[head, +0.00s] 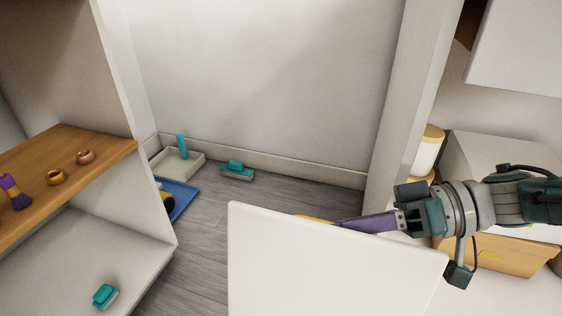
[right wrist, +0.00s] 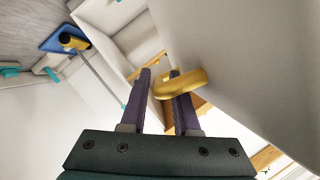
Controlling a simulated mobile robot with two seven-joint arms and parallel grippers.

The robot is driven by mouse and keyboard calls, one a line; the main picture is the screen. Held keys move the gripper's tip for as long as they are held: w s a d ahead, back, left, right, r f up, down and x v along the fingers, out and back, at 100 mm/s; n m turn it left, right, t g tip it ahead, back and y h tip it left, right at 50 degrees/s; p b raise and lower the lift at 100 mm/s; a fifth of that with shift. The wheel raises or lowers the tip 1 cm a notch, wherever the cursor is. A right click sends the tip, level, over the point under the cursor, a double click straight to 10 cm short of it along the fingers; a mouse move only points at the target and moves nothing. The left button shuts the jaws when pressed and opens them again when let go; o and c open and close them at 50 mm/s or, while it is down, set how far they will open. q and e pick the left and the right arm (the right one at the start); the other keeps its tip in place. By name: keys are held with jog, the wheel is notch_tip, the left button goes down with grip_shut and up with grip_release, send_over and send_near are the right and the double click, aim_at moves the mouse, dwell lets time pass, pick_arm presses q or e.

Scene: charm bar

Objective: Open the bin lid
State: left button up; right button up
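A large white panel (head: 335,265), which looks like the bin lid, stands tilted up in the head view's lower middle. In the right wrist view, a white panel (right wrist: 265,65) fills the right side, with a gold curved handle (right wrist: 180,84) by its face. My right gripper (right wrist: 161,74) has its purple fingers apart. The handle crosses one finger near its tip; I cannot tell whether that finger passes through it. In the head view the right gripper (head: 345,222) is at the panel's top edge, partly hidden behind it. My left gripper is not in view.
A wooden shelf (head: 105,152) with small rings and a purple brush stands at left. On the floor are a blue mat (head: 182,198), a pale tray (head: 190,163) and a teal brush (head: 237,170). A wooden box (head: 510,255) and a white canister (head: 427,152) are at right.

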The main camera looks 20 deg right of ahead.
jog(key=v, duration=0.9)
jog(key=shift+s+d+r, duration=0.2)
jog(key=shift+d+r, duration=0.05)
jog(key=shift+d, duration=0.05)
jog(key=shift+a, duration=0.1)
jog(key=w+a+r+m+t+h+p, duration=0.1)
jog(key=w+a+r+t+h+p, duration=0.2)
jog(key=r+p, duration=0.45)
jog(key=w+a+r+t+h+p, duration=0.1)
jog(key=a+r+t+p, duration=0.1)
jog(key=a+r+p, duration=0.5)
jog(key=w+a+r+m+t+h+p, duration=0.1)
jog(key=w+a+r+t+h+p, duration=0.15)
jog(key=r+p, duration=0.5)
jog(key=s+d+r+g+h+p, duration=0.2)
jog(key=s+r+g+p, duration=0.1)
jog(key=s+r+p, duration=0.55)
jog(key=s+d+r+m+g+h+p, duration=0.1)
jog(key=s+d+r+g+h+p, duration=0.15)
jog(key=s+r+p, duration=0.6)
jog(key=s+d+r+g+h+p, duration=0.25)
jog(key=s+r+g+p, duration=0.2)
jog(key=r+p, duration=0.8)
notch_tip(320, 180, up, 34)
jog(key=t+p, duration=0.1)
jog(key=p, duration=3.3)
jog(key=shift+a+f+p, duration=0.15)
jog(key=shift+a+p, duration=0.2)
jog(key=shift+a, duration=0.05)
